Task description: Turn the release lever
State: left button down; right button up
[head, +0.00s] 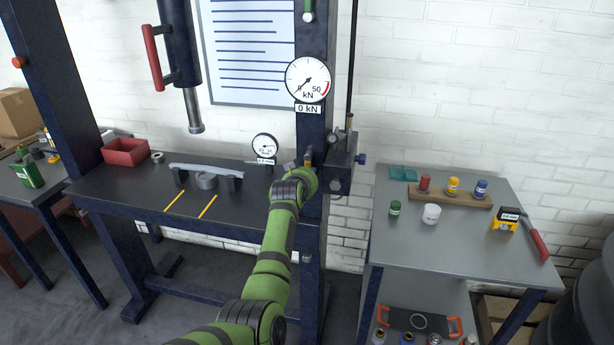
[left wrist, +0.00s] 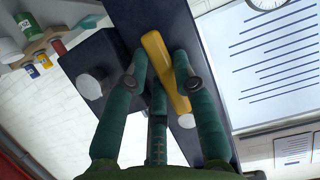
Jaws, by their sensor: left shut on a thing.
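The release lever (left wrist: 156,52) is a yellow bar on the dark blue press post. In the left wrist view it runs slanted between my green fingers. My left gripper (left wrist: 163,80) is shut on it. The arm hides most of the lever there. The round force gauge (head: 307,80) above has its needle near 0, and the label below it reads 0 kN. My right gripper is in neither view.
The ram (head: 194,112) hangs above, clear of the ring. A grey side table (head: 463,230) with coloured bottles stands right.

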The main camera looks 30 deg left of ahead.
pick_arm(q)
jog(key=shift+d, duration=0.1)
dwell(0.3)
jog(key=c, duration=1.3)
grip_release()
jog(key=shift+o, duration=0.2)
jog(key=v, duration=1.2)
jog(key=shift+f, duration=0.1)
